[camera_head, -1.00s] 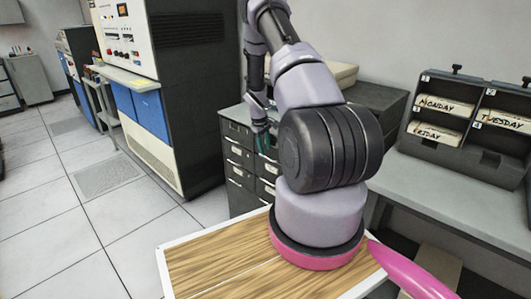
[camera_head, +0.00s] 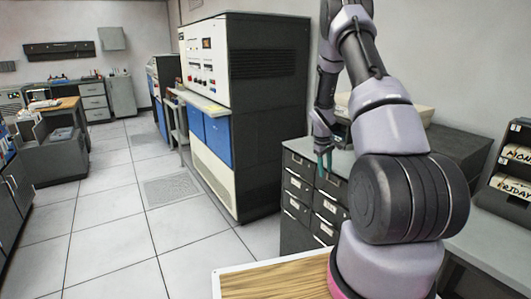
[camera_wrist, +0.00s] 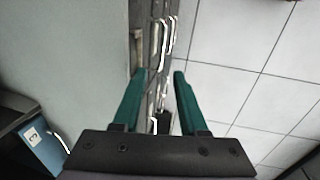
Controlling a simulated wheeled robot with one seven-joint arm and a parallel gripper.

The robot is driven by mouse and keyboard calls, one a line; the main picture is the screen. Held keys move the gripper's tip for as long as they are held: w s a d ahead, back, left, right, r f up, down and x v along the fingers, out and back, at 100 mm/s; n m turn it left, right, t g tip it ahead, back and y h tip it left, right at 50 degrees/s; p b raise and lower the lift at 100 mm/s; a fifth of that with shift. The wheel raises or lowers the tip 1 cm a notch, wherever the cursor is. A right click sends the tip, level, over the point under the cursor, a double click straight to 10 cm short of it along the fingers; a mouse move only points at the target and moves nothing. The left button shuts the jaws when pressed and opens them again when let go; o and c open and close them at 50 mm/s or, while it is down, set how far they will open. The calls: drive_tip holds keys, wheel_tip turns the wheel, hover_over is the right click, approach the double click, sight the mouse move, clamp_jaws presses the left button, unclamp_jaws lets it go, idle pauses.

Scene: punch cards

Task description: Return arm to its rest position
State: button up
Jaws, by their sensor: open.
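My gripper (camera_head: 324,163) hangs at the end of my folded arm, pointing down, in front of the top edge of the grey drawer cabinet (camera_head: 297,190) in the head view. In the wrist view, its two green fingers (camera_wrist: 158,88) are spread apart with nothing between them. The cabinet's front with its pale handles (camera_wrist: 165,50) shows beyond the fingers. The head view does not show clearly how near the fingers are to the cabinet.
A tall computer cabinet (camera_head: 262,130) stands left of the drawers. A card rack (camera_head: 515,160) with labelled slots sits on the counter (camera_head: 495,225) at the right. The tiled floor (camera_head: 110,235) at the left is clear. A wooden top (camera_head: 270,282) lies below my arm.

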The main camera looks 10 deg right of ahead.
drive_tip(key=s+a+r+m+t, duration=0.1)
drive_tip(key=s+a+r, duration=0.25)
drive_tip(key=r, duration=0.65)
drive_tip(key=s+a+r+m+t+y, duration=0.1)
drive_tip(key=s+a+r+m, duration=0.2)
drive_tip(key=r, duration=0.7)
drive_tip(key=s+a+r+t, duration=0.1)
drive_tip(key=s+a+r, duration=0.3)
drive_tip(key=r, duration=0.5)
drive_tip(key=s+a+r+m+t+y, duration=0.1)
drive_tip(key=s+a+r, duration=0.2)
drive_tip(key=s, duration=0.4)
drive_tip(key=s+a+r+m+t+y, duration=0.1)
drive_tip(key=s+a+r, duration=0.3)
drive_tip(key=s, duration=0.3)
drive_tip(key=s+a+r+m+t+y, duration=0.1)
drive_tip(key=s+a+r, duration=0.2)
drive_tip(key=s+a, duration=0.2)
drive_tip(key=shift+s+r+m+t, duration=0.3)
drive_tip(key=shift+s+r+m, duration=0.1)
drive_tip(key=shift+s, duration=0.8)
